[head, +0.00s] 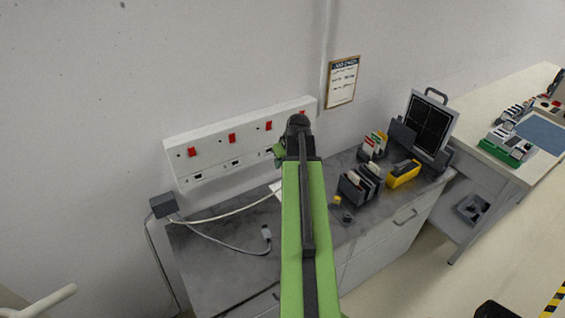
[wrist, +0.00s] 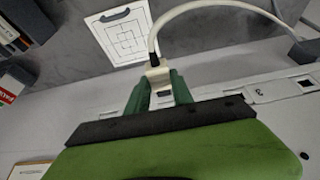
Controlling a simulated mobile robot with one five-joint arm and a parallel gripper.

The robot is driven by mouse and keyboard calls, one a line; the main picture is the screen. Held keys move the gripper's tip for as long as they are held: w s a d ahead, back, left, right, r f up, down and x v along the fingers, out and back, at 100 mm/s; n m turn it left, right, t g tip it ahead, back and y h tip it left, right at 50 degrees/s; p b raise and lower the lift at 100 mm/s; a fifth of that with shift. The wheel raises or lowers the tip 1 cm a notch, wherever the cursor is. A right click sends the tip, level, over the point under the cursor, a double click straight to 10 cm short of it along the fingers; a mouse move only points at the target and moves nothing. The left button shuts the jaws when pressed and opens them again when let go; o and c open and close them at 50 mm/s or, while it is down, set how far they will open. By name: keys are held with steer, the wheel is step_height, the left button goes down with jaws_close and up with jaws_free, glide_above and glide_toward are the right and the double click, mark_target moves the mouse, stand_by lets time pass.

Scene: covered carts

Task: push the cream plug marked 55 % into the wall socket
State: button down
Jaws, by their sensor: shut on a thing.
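My gripper (wrist: 160,88) is shut on a cream plug (wrist: 157,73), with a green finger on each side. A pale cable curves from the plug. Its 55 % marking cannot be read. In the head view my gripper (head: 279,153) is at the wall panel, and my arm hides the plug there. The white wall socket panel (head: 217,144) has a row of red switches with sockets below. In the wrist view the panel (wrist: 225,110) lies just below the plug, with a label like "2" and a dark slot to the right. I cannot tell if the plug touches a socket.
A dark box (head: 163,206) at the left feeds the cables. A second, grey plug (head: 266,233) lies on the grey counter (head: 225,262). Card holders (head: 361,185) and a yellow dispenser (head: 403,174) stand right.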

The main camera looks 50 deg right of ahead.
steer(key=shift+w+d, duration=0.25)
steer(key=shift+w, duration=0.6)
steer(key=shift+w+d, duration=0.3)
steer(key=shift+w, duration=0.5)
steer(key=shift+w+d, duration=0.25)
steer(key=shift+w, duration=0.6)
steer(key=shift+w+d, duration=0.3)
steer(key=shift+w, duration=0.5)
steer(key=shift+w+d, duration=0.25)
steer(key=shift+w, duration=0.5)
steer(key=c, duration=1.1)
jaws_free()
steer(key=shift+o, duration=0.3)
steer(key=shift+r, duration=0.1)
steer(key=p+v, duration=1.1)
steer(key=v, duration=0.1)
